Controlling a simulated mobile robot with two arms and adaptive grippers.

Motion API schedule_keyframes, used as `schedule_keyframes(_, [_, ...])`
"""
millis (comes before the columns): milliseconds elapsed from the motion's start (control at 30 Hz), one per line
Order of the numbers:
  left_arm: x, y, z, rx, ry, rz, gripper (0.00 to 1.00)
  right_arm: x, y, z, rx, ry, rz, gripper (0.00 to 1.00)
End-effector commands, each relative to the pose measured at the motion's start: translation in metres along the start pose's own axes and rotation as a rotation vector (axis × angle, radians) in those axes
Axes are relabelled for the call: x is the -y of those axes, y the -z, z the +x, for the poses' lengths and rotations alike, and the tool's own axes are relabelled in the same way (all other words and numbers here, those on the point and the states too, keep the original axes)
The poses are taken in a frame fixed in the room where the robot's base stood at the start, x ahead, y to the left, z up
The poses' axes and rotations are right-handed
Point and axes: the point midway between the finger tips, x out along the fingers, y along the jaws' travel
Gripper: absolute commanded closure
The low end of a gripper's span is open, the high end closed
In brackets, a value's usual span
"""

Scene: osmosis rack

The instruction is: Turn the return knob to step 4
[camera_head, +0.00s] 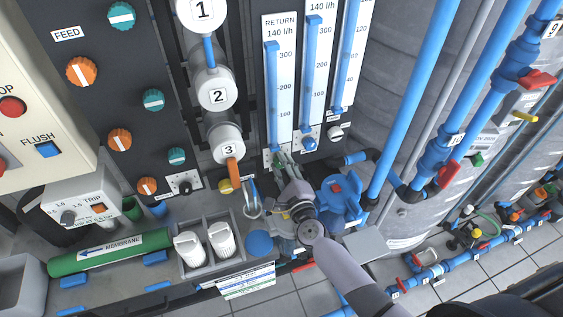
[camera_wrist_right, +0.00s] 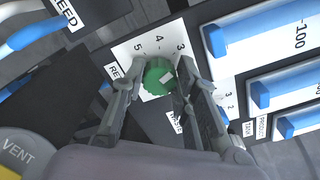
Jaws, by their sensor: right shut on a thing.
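The return knob is a green round knob (camera_wrist_right: 158,78) on a white dial plate (camera_wrist_right: 128,52) marked 5, 4 and 3. A white mark shows on its face, right of centre and towards the 3 side; I cannot read its exact step. My right gripper (camera_wrist_right: 160,84) is shut on the knob, one finger on each side. In the head view, my right gripper (camera_head: 281,163) is at the panel under the RETURN flow gauge (camera_head: 279,80), and it mostly hides the knob. My left gripper is not in view.
A blue valve body (camera_head: 341,195) stands close right of my right gripper. An orange handle (camera_head: 234,172) and a yellow knob (camera_head: 225,186) lie to its left. Blue pipes (camera_head: 412,85) rise on the right. A grey VENT part (camera_wrist_right: 18,150) is at the wrist view's lower left.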

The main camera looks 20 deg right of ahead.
Motion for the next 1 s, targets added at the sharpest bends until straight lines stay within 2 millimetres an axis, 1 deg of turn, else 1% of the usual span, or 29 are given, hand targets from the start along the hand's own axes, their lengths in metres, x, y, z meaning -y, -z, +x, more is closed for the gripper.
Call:
schedule_keyframes(100, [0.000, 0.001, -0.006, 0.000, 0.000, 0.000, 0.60, -0.001, -0.001, -0.001, -0.001, -0.004, -0.111, 1.00])
schedule_keyframes(600, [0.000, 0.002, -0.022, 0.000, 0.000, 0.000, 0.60, -0.002, 0.000, -0.001, 0.000, -0.004, -0.564, 1.00])
schedule_keyframes(800, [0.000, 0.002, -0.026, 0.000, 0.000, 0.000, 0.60, -0.003, 0.000, -0.001, 0.000, -0.004, -0.697, 1.00])
schedule_keyframes(1000, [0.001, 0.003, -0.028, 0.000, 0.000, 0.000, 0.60, -0.003, 0.001, -0.001, 0.000, -0.003, -0.780, 1.00])
